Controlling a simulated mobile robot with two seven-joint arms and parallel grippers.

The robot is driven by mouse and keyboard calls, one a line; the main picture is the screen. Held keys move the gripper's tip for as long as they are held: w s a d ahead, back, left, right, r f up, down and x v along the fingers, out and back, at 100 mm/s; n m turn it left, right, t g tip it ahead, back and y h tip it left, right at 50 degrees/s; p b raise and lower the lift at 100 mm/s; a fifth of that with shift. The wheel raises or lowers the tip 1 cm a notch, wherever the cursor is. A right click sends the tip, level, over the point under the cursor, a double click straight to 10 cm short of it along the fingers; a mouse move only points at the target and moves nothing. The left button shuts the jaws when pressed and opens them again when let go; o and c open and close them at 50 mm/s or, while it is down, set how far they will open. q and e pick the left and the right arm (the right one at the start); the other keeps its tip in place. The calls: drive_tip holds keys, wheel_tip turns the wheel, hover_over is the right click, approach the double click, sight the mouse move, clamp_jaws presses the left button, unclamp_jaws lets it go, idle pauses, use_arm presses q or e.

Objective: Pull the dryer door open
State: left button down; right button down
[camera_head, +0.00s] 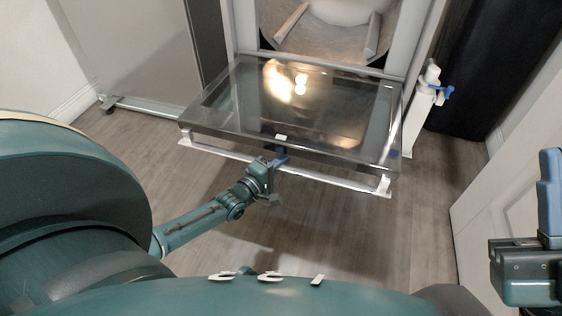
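The dryer door (235,110) is a dark, glassy panel, swung down and out from the machine so that it lies roughly flat. A light handle bar (335,181) runs along its near edge. Inside the opening behind it, a metal drum (320,40) shows. My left gripper (280,160) is at the middle of the handle bar, its blue fingertip against or beside the bar. Its grip on the bar is too small and partly hidden to tell. My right gripper (550,195) is at the right edge, away from the door, with one blue finger showing; the rest is cut off.
A white and blue bottle-like object (430,82) stands right of the door. A dark panel (480,70) is behind it, and a white panelled surface (510,180) is at the right. The wooden floor (390,235) is clear in front of the door.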

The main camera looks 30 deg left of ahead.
sight(281, 148)
idle(0.4)
